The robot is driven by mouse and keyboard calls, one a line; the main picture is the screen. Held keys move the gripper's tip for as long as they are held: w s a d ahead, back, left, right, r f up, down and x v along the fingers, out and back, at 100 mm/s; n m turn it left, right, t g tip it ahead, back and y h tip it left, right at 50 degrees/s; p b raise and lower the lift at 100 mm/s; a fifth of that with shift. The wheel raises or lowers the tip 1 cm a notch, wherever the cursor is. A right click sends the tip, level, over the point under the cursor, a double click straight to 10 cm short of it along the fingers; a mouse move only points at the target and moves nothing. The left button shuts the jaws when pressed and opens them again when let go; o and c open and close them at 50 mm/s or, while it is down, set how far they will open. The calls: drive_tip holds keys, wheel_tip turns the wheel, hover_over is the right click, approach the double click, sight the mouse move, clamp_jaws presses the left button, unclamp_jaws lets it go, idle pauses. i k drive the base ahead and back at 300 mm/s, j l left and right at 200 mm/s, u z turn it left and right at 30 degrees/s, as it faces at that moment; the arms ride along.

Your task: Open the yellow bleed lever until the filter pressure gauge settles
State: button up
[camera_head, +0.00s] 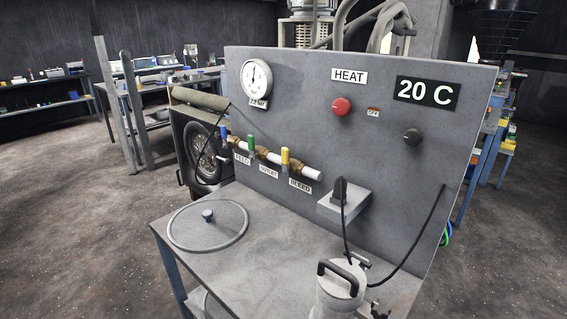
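The yellow bleed lever (285,156) stands upright on the right end of a short white pipe with brass valves, low on the grey panel (310,120). The BLEED label (300,186) is below it. The round white pressure gauge (256,77) is at the panel's upper left. Its dark needle points roughly up, and the small plate under it is too small to read surely. My gripper does not show in this view, and nothing touches the yellow lever.
A blue lever (224,136) and a green lever (251,143) stand left of the yellow one. A mesh disc (208,225) lies on the bench, with bare bench to its right. A handled canister (340,290) stands in front; black cables hang nearby.

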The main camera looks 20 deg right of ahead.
sight(285, 151)
drive_tip(key=i+j, duration=0.1)
drive_tip(key=j, duration=0.25)
drive_tip(key=i+j, duration=0.15)
drive_tip(key=j, duration=0.2)
drive_tip(key=i+j, duration=0.1)
drive_tip(key=j, duration=0.2)
drive_tip(key=i+j, duration=0.15)
drive_tip(key=j, duration=0.2)
drive_tip(key=i+j+u, duration=0.1)
drive_tip(key=i+j, duration=0.8)
drive_tip(key=i, duration=0.2)
